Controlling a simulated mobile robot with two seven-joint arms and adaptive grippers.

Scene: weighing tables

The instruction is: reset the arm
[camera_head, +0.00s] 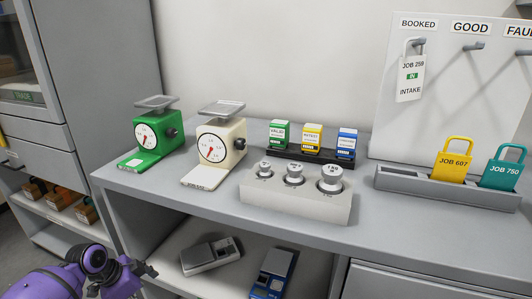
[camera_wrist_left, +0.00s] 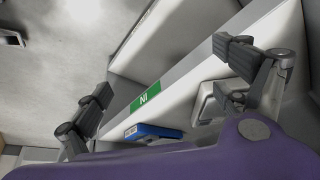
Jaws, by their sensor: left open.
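My left arm is purple and comes in at the bottom left of the head view. Its gripper (camera_head: 122,281) is low, in front of the table's lower shelf and below the tabletop. In the left wrist view the two dark fingers of the left gripper (camera_wrist_left: 165,85) are spread wide apart, with nothing between them. Beyond the fingers a green IN label (camera_wrist_left: 146,98), a blue device (camera_wrist_left: 152,131) and a pale grey device (camera_wrist_left: 215,98) show. My right gripper is in neither view.
The tabletop (camera_head: 225,212) holds a green scale (camera_head: 150,138), a cream scale (camera_head: 218,145), a weight block (camera_head: 290,207) and a card stand (camera_head: 310,154). A grey device (camera_head: 210,255) and a blue one (camera_head: 273,275) lie on the lower shelf. A tag board (camera_head: 450,100) stands behind.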

